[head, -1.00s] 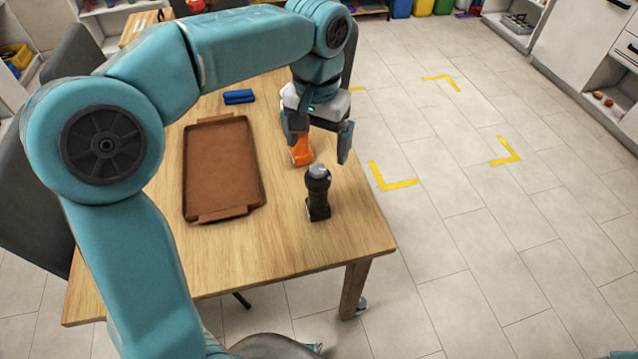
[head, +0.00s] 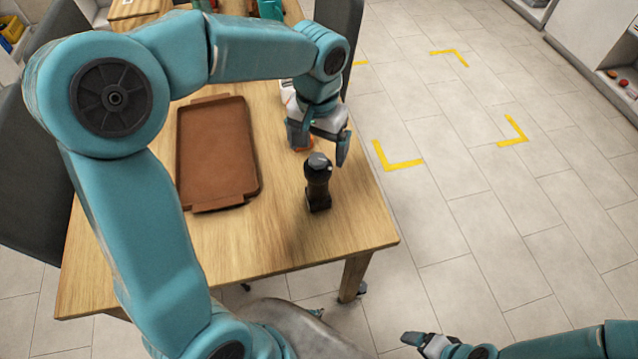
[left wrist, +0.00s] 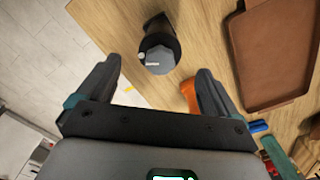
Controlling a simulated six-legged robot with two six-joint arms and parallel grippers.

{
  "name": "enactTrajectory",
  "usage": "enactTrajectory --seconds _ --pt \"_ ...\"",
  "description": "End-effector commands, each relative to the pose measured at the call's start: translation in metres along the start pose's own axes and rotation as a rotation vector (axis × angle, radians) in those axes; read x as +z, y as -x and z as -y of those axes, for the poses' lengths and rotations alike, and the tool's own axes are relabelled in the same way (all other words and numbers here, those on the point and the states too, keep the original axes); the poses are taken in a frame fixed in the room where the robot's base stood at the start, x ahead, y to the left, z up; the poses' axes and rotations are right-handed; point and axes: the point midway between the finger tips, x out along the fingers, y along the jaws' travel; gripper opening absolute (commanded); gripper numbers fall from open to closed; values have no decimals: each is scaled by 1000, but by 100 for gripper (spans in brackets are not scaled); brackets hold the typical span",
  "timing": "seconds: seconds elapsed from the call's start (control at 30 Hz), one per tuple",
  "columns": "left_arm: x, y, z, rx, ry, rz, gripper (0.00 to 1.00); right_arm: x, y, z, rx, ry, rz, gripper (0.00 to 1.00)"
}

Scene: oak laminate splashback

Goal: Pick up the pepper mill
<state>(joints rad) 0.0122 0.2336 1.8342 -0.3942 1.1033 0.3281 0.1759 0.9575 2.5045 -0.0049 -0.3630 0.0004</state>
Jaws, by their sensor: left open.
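The pepper mill (head: 318,186) is dark with a grey rounded top and stands upright on the wooden table near its right edge. My left gripper (head: 318,150) is open and empty, just behind the mill and above the table in the head view. In the left wrist view the mill (left wrist: 160,45) shows beyond and between the open fingertips (left wrist: 157,72), with neither finger visibly touching it. My right gripper (head: 418,342) shows at the bottom right, away from the table; its jaw opening is unclear.
A brown tray (head: 215,160) lies left of the mill on the table (head: 270,245). An orange object (head: 303,145) is close behind the mill, partly hidden by my left gripper; it also shows beside a finger in the left wrist view (left wrist: 189,95). The table front is clear.

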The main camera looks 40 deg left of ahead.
Motion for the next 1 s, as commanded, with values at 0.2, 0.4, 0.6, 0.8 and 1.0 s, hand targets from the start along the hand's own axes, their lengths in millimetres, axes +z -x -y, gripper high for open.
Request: enactTrajectory --seconds 0.2,0.4,0.6,0.8,1.0 --pt "-2 -18 0 -1 -1 1 94 0 0 0 0 0 0 84" --pt "-4 -50 0 -1 0 4 94 0 2 1 0 0 0 84" --pt "-6 -65 0 1 0 -1 94 0 2 1 0 0 0 84" --pt "-6 -65 0 0 0 -1 87 0 2 1 0 0 0 84" --pt "-6 -65 0 0 0 -1 22 0 2 1 0 0 0 84"
